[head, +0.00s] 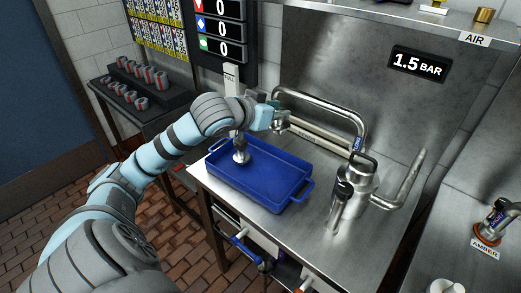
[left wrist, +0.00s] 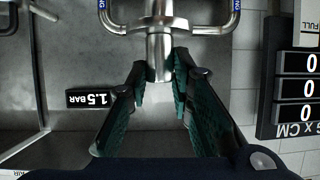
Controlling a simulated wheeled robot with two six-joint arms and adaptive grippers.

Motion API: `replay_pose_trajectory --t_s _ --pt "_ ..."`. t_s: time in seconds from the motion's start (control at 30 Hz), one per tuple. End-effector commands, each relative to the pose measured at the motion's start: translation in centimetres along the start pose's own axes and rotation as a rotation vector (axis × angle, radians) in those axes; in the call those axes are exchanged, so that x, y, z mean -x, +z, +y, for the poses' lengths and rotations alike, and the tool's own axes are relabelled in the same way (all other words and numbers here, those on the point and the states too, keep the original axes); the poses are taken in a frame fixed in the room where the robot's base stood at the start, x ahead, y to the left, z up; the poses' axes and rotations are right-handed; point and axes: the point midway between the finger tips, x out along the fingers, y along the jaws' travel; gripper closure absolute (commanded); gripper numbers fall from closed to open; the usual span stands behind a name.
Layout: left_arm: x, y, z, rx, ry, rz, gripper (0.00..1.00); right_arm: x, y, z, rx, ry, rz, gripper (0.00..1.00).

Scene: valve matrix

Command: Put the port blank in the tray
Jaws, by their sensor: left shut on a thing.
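A blue tray (head: 270,182) with end handles sits on the steel bench. My left gripper (head: 277,113) is above the tray's far side, at the pipework. In the left wrist view my left gripper (left wrist: 163,80) has its green-padded fingers on both sides of a silver cylindrical piece (left wrist: 159,58), shut on it. This piece lines up with a silver fitting and looped pipes behind it. I cannot tell whether it is the port blank or whether it is joined to the fitting. A round silver piece with a stem (head: 241,156) shows at the tray's left end. My right gripper is not in view.
Bent steel pipes (head: 335,101) and a silver valve body (head: 357,184) stand right of the tray. A dark rack of ringed cylinders (head: 140,85) is at the left. A 1.5 BAR display (head: 418,65) hangs on the back panel.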

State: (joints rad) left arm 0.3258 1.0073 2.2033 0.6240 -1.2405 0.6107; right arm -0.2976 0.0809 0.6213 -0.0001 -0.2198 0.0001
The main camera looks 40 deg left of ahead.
Motion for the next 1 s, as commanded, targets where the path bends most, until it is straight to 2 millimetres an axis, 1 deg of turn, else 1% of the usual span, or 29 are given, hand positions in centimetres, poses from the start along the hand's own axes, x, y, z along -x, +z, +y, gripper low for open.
replay_pose_trajectory --t_s 0.07,0.17,0.2,0.3,0.4,0.47,0.57,0.77,0.8,0.97,1.0 --pt "-0.7 1.4 -0.2 0.005 -0.009 -0.006 1.00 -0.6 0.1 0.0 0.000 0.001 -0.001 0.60" --pt "-2.2 4.7 -0.1 0.005 -0.008 -0.011 1.00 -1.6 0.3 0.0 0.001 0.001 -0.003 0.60" --pt "-2.9 6.3 -0.1 0.006 -0.008 -0.012 1.00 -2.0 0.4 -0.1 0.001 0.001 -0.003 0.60" --pt "-4.6 9.9 -0.1 0.007 -0.007 -0.011 1.00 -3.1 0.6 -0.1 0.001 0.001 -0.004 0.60" --pt "-5.9 12.5 0.0 0.006 -0.007 -0.008 1.00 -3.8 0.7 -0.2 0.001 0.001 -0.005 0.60" --pt "-6.3 13.4 0.0 0.004 -0.007 -0.007 1.00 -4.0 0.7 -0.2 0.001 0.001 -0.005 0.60" --pt "-6.8 14.3 0.0 0.003 -0.007 -0.005 1.00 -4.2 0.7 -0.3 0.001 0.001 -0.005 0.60" --pt "-8.4 17.7 0.0 0.004 -0.006 -0.007 1.00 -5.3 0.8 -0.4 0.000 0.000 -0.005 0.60" --pt "-8.5 17.9 0.0 0.003 -0.006 -0.005 1.00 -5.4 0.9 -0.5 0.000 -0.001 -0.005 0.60" --pt "-8.4 17.8 0.0 0.001 -0.007 -0.005 1.00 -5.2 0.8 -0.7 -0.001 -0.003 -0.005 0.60" --pt "-8.4 17.8 0.0 0.001 -0.007 -0.006 0.73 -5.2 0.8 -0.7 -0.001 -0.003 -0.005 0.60"
